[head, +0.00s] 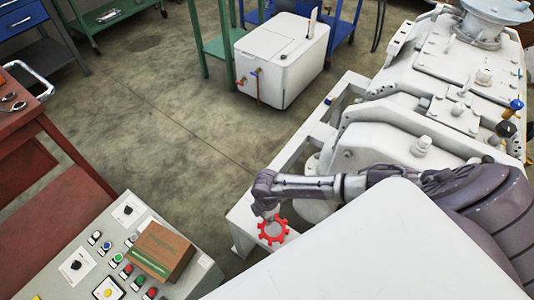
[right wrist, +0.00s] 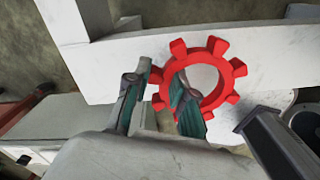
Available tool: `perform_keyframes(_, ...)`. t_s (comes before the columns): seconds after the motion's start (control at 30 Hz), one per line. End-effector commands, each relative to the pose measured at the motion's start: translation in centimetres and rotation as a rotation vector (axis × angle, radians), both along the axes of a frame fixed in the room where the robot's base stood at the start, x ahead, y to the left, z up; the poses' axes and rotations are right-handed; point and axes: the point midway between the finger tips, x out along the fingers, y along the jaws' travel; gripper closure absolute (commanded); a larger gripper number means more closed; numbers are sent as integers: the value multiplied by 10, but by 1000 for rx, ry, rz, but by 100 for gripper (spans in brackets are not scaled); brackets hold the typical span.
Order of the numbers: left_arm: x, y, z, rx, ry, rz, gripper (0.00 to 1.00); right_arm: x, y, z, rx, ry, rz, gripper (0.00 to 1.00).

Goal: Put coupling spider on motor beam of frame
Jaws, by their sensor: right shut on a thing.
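The coupling spider (head: 273,231) is a red toothed ring with an open centre. My right gripper (head: 269,210) is shut on one side of its rim. In the right wrist view the spider (right wrist: 205,72) has its rim between the two fingers, with one finger showing inside the ring. The white motor beam (head: 243,218) of the frame lies beneath it in the head view; the beam also crosses behind it in the right wrist view (right wrist: 125,68). Whether the spider touches the beam cannot be told. My left gripper is not in view.
The white vacuum machine (head: 420,75) stands on the frame at the right. A control panel (head: 90,265) with buttons and a brown-green box (head: 160,252) is at the lower left. A red workbench (head: 40,190) and a white tank (head: 280,60) stand around open floor.

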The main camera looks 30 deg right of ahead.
Motion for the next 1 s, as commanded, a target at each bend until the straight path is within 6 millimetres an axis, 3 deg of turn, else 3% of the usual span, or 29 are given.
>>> perform_keyframes(0.17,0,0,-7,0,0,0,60,0,0,-24,-1,0,1,100)
perform_keyframes(0.57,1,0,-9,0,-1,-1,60,-1,0,-29,0,0,1,100)
perform_keyframes(0.6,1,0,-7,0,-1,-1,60,-1,0,-28,0,0,1,70)
perform_keyframes(0.7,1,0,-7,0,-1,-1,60,-1,0,-28,0,0,1,53)
perform_keyframes(1.0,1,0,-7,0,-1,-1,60,-1,0,-27,0,0,1,51)
